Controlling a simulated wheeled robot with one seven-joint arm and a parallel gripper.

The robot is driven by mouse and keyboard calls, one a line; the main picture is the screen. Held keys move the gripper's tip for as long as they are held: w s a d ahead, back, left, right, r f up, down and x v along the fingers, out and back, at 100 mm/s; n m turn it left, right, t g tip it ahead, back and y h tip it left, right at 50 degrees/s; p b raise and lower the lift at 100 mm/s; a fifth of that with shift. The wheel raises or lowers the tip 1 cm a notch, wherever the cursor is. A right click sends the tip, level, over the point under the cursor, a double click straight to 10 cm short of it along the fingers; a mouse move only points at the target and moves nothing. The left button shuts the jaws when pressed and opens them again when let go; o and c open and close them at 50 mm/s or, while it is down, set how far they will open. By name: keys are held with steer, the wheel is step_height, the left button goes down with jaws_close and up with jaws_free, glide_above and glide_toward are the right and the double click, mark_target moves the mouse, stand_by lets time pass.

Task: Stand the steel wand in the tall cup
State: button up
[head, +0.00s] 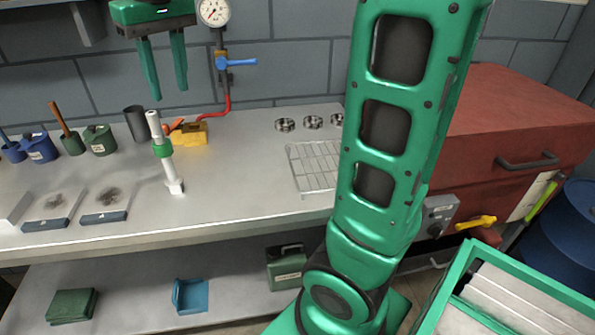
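The steel wand appears to be the pale metal rod with a green collar (163,150) on the bench. It leans slightly left in the picture, and I cannot tell whether it stands or lies. The tall cup appears to be the dark grey cylinder (136,124) just left of the wand's upper end. It is upright, and its inside is not clearly visible. My gripper (168,92) is open and empty, with its fingers pointing down. In the picture it is above the wand and the cup, apart from both.
Green pots (99,140) and a blue pot (39,147) stand left of the cup. A yellow block (190,134) sits behind the wand. A wire rack (312,168) and metal rings (285,125) lie to the right. The bench between wand and rack is clear.

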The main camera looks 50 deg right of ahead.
steer(key=s+d+f+m, duration=0.2)
steer(key=s+d+f, duration=0.2)
steer(key=s, duration=0.5)
steer(key=s+d+f+m+g, duration=0.1)
steer(key=s+d+f+m, duration=0.1)
steer(key=s+d+f, duration=0.3)
steer(key=s+d+f+m, duration=0.3)
steer(key=s+d+f, duration=0.2)
steer(key=s+f, duration=0.6)
steer(key=shift+s, duration=1.15)
steer(key=shift+o, duration=0.4)
